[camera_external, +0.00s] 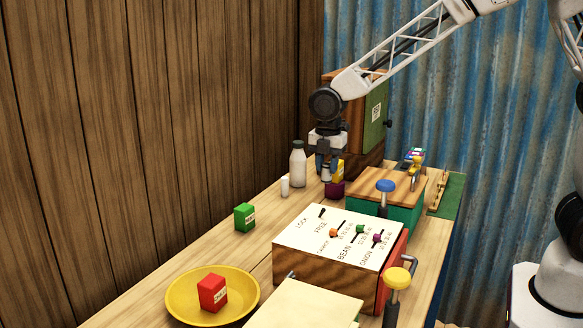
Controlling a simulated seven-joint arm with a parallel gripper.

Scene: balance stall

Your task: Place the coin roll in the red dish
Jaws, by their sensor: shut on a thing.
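My gripper (326,169) points down over the far part of the counter. It is shut on a small pale, greyish cylinder (326,175), which could be the coin roll; the fingers partly hide it. A purple box (335,190) is just below it in the picture, and a yellow box (339,167) shows beside the fingers; I cannot tell whether they touch. Another small white cylinder (285,187) stands upright on the counter, left of the gripper. No red dish is clearly in view. A yellow dish (181,301) at the front left holds a red box (212,292).
A white bottle (298,166) stands left of my gripper. A green box (244,217) stands on the counter. A labelled box with sliders (300,239) and a wood-topped green box (377,184) fill the right side. A cabinet (372,140) stands behind. The left-middle counter has free room.

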